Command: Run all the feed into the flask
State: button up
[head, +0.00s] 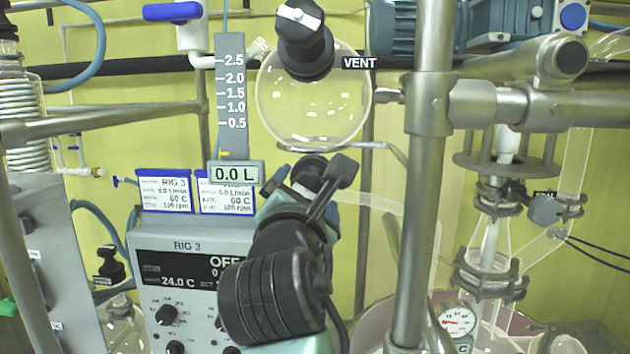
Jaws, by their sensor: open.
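A round clear glass feed vessel (313,115) hangs at top centre, with no liquid visible in it. A black VENT knob (302,20) with a white pointer sits on top. The grey scale (231,100) beside it has an orange mark near its bottom, and the readout below (236,174) shows 0.0 L. My gripper (325,178) is open just below the vessel, seen from behind. A black handle-like shape is there; I cannot tell whether it is a finger or a tap. The flask at lower right (478,333) is mostly hidden behind metal posts.
The RIG 3 control box (180,300) reads OFF and 24.0 C, with two label cards (165,191) on top. A thick metal post (420,190) and horizontal bar stand right of my gripper. A dial gauge (458,321) sits at lower right.

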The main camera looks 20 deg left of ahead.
jog(key=shift+w+a, duration=0.1)
jog(key=shift+w, duration=0.05)
jog(key=shift+c, duration=0.4)
jog(key=c, duration=1.3)
jog(key=shift+m, duration=0.4)
